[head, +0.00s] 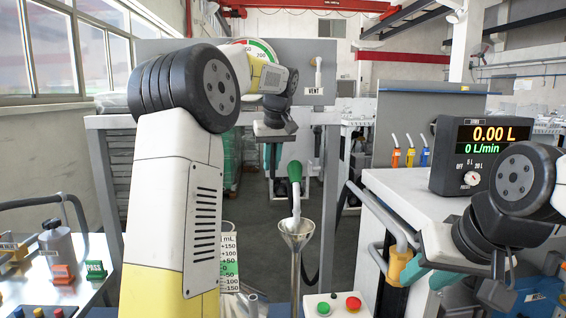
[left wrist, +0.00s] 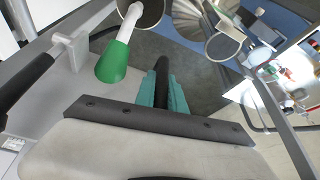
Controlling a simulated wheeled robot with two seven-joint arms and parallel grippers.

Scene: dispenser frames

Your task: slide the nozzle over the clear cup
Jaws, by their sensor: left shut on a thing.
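The nozzle, a green grip (head: 295,171) with a pale spout (head: 296,205), hangs spout down above a metal funnel (head: 297,230). It also shows in the left wrist view (left wrist: 113,62). My left gripper (head: 273,158) is a little left of the nozzle; in the wrist view its teal fingers (left wrist: 163,95) are shut on a black bar or hose, whose link to the nozzle I cannot trace.
A grey frame (head: 105,180) stands around the left work area. A white cabinet (head: 395,185) with a flow display (head: 485,135) is at right. A box with green and red buttons (head: 338,305) is front centre. A metal bench (head: 45,280) is at left.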

